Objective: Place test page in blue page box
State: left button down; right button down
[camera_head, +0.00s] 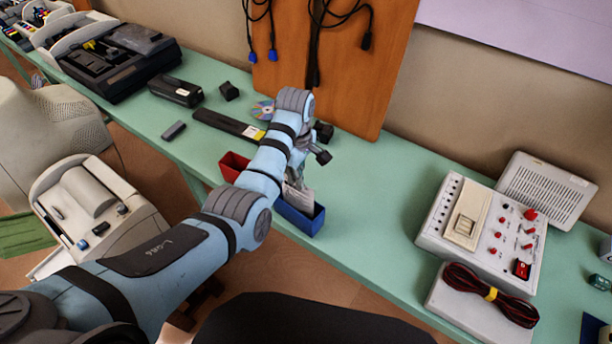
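The blue page box (305,222) stands at the front edge of the green bench, beside a red box (232,164). The test page (299,197), a small whitish sheet, is upright at the blue box, with its lower part seeming to be inside the box's opening. My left gripper (298,172) is just above the page, pointing down, partly hidden by my own forearm. The page's upper end meets the gripper's lower end. I cannot tell whether the fingers are closed on it or apart. My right gripper is not in view.
A white control unit (482,230) and a coiled cable (490,292) are at the right. Behind my gripper lie a dark bar (222,124) and a disc (263,110). Cables hang on a wooden board (380,60). The bench right of the blue box is clear.

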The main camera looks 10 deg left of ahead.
pick_arm(q)
jog(key=shift+s+f, duration=0.1)
jog(key=shift+f, duration=0.15)
jog(key=shift+f, duration=0.5)
jog(key=c, duration=1.8)
grip_release()
